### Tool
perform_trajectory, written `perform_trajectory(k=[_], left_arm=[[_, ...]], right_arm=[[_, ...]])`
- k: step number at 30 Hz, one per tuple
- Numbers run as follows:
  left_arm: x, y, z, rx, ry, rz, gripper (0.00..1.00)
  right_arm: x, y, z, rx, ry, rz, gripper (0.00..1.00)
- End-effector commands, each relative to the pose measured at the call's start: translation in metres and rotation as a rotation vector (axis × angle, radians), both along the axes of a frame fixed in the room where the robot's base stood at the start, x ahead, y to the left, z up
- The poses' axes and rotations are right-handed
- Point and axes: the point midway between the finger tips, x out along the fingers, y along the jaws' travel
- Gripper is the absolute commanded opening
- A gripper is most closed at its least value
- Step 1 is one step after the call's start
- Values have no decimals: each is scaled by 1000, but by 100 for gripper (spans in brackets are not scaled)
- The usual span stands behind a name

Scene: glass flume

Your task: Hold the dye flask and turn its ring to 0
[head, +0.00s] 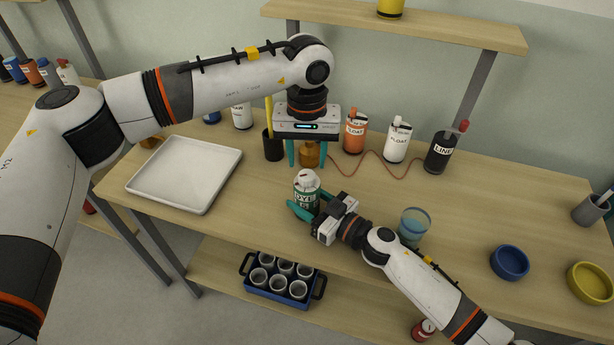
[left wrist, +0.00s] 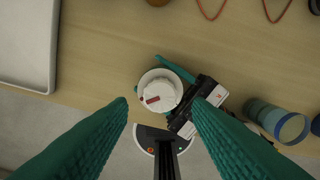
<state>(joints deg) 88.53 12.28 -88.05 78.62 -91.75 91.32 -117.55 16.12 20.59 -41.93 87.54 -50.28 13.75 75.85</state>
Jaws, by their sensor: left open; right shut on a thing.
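The dye flask (head: 306,196) stands upright near the table's front edge, with a green label reading DYE and a white top. My right gripper (head: 303,208) is shut on its body from the front right. In the left wrist view I look down on the flask's white ring (left wrist: 162,88), which has a red mark on its left side; no figures are legible. My left gripper (head: 307,157) points down above the flask, open and empty. Its two teal fingers frame the flask in the left wrist view (left wrist: 160,108), apart from the ring.
An empty white tray (head: 140,186) lies to the left. Behind stand an amber bottle (head: 310,150), orange (head: 355,132) and white (head: 396,142) FLOAT bottles and a dark LINE bottle (head: 440,152). A blue-tinted glass (head: 413,222) stands close to my right wrist.

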Motion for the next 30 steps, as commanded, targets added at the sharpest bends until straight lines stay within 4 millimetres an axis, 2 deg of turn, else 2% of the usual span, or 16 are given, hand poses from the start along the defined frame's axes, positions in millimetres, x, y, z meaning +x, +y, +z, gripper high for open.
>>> perform_trajectory(k=[4, 11, 12, 16, 25, 30], left_arm=[[0, 0, 13, 0, 0, 0, 45], [-1, 0, 14, 0, 1, 0, 45], [0, 0, 14, 0, 1, 0, 45], [0, 0, 14, 0, 1, 0, 45], [0, 0, 14, 0, 1, 0, 45], [0, 0, 14, 0, 1, 0, 45]], right_arm=[[0, 0, 0, 0, 0, 0, 25], [0, 0, 0, 0, 0, 0, 25], [0, 0, 0, 0, 0, 0, 56], [0, 0, 0, 0, 0, 0, 77], [-1, -1, 0, -1, 1, 0, 77], [-14, -18, -2, -4, 2, -1, 77]])
